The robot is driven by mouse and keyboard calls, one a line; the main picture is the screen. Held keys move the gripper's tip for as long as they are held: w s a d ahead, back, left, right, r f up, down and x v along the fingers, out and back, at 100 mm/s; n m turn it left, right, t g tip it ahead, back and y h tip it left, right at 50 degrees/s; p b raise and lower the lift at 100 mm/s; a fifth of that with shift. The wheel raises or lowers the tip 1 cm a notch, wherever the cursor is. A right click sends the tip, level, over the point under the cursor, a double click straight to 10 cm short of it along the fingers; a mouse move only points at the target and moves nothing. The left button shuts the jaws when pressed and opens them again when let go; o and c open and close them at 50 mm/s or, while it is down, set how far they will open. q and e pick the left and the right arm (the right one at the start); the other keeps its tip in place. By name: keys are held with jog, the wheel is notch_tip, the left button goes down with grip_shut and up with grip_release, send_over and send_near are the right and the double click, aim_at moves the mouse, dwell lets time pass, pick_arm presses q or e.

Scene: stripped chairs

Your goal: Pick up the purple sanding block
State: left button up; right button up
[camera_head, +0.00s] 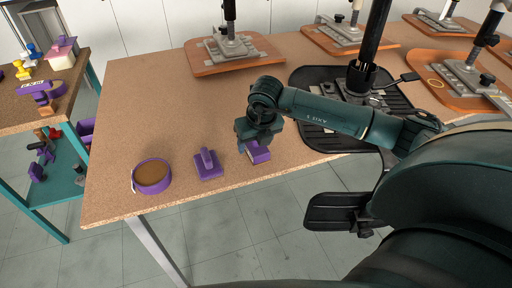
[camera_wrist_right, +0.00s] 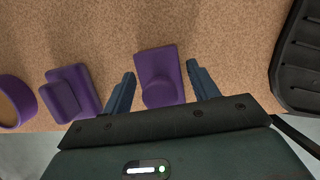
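A purple block (camera_head: 259,154) lies near the front edge of the cork-topped table, partly hidden by my right gripper (camera_head: 254,141) in the head view. In the right wrist view the block (camera_wrist_right: 157,72) has a flat base with a rounded raised part. It stands between the two open fingers of my right gripper (camera_wrist_right: 160,69), with a gap on each side. A second purple block (camera_head: 208,168) with a raised handle lies to its left; it also shows in the wrist view (camera_wrist_right: 68,97). I cannot tell from shape alone which is the sanding block. My left gripper is not in view.
A round purple-rimmed container (camera_head: 152,177) with a brown top lies further left. A teal-framed side bench (camera_head: 20,120) stands left. The table's middle left is clear.

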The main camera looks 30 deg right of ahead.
jog(key=c, duration=0.9)
notch_tip(320, 180, up, 10)
jog(key=shift+r, duration=0.1)
jog(key=o, duration=0.5)
jog(key=c, duration=0.3)
